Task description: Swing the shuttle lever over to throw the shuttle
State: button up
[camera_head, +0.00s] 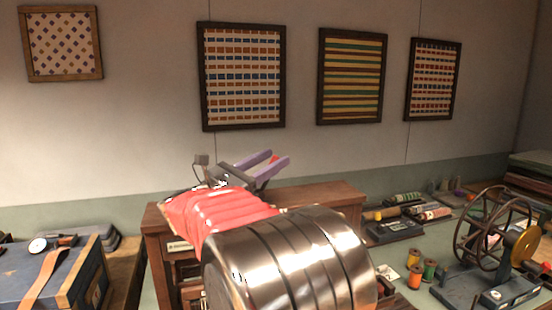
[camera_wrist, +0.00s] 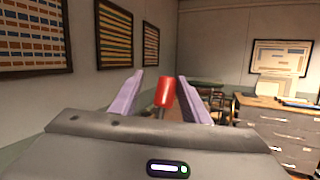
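The red knob of the shuttle lever (camera_wrist: 164,90) stands upright on a thin stem in the wrist view, between my two purple fingers. A bit of its red (camera_head: 274,159) also shows between the fingers in the head view. My gripper (camera_head: 276,158) is open, with a visible gap on each side of the knob; the fingers (camera_wrist: 160,76) do not appear to touch it. How deep the knob sits between them I cannot tell. The lever's lower part is hidden behind my gripper body. A brown wooden cabinet (camera_head: 330,193) stands behind and below my arm.
A blue box with a strap (camera_head: 55,275) sits at the left. At the right, a winding wheel (camera_head: 492,245), thread spools (camera_head: 429,270) and a tray of rolled fabric (camera_head: 394,231) stand on the green bench. Framed textiles (camera_head: 243,75) hang on the wall behind.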

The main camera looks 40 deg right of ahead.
jog(key=v, duration=1.1)
jog(key=shift+s, duration=0.1)
